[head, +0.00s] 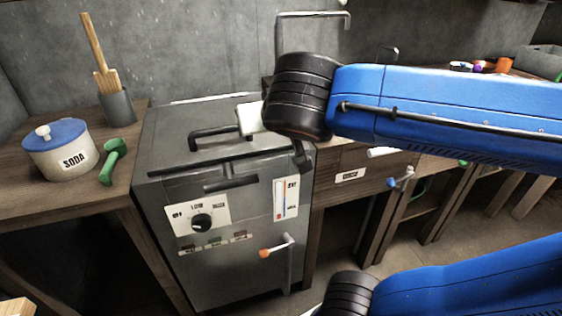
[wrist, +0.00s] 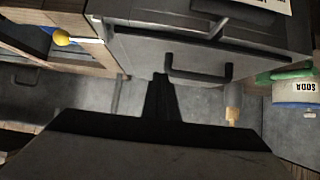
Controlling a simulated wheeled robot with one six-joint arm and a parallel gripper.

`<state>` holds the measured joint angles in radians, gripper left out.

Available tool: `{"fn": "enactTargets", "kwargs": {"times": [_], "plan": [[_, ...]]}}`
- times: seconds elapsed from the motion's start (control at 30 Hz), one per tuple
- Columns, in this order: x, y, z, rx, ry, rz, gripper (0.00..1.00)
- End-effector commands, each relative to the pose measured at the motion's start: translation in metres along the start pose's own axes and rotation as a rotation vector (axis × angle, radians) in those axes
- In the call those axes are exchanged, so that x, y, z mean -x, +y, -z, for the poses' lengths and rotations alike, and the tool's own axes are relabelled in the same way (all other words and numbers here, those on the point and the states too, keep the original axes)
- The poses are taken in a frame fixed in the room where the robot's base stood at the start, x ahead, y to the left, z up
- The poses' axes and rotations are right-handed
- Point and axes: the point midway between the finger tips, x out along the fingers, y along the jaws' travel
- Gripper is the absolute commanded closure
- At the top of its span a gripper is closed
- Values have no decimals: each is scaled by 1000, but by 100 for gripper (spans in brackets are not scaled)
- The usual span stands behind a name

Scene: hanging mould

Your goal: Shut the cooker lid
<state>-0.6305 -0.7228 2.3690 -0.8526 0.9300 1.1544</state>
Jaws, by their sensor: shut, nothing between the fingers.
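The cooker (head: 245,235) is a grey metal box with a dial, a label and a small lever on its front. Its lid (head: 175,155) lies about flat across the top, with a black bar handle (head: 205,137). I cannot tell whether a thin gap is left under its front edge. In the wrist view, which is upside down, the lid (wrist: 150,50) and its handle (wrist: 198,77) show near the fingers. My gripper (wrist: 160,78) is shut and empty, its dark fingertips just beside the handle. In the head view my wrist hides most of the gripper at the lid's right side.
A drawer unit (head: 345,185) with knobs is to the right. A grey wall (head: 190,45) is close behind.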

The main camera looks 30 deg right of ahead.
Motion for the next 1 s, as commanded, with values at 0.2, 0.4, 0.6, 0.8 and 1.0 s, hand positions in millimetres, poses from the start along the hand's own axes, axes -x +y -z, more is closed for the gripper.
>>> {"fn": "enactTargets", "kwargs": {"times": [0.2,0.4,0.6,0.8,1.0], "plan": [[5,-1,-8,3,-1,4,100],[11,-1,-16,3,0,5,100],[18,-1,-25,3,-1,5,100],[23,-1,-34,4,-2,4,100],[29,-1,-41,3,1,5,100]]}}
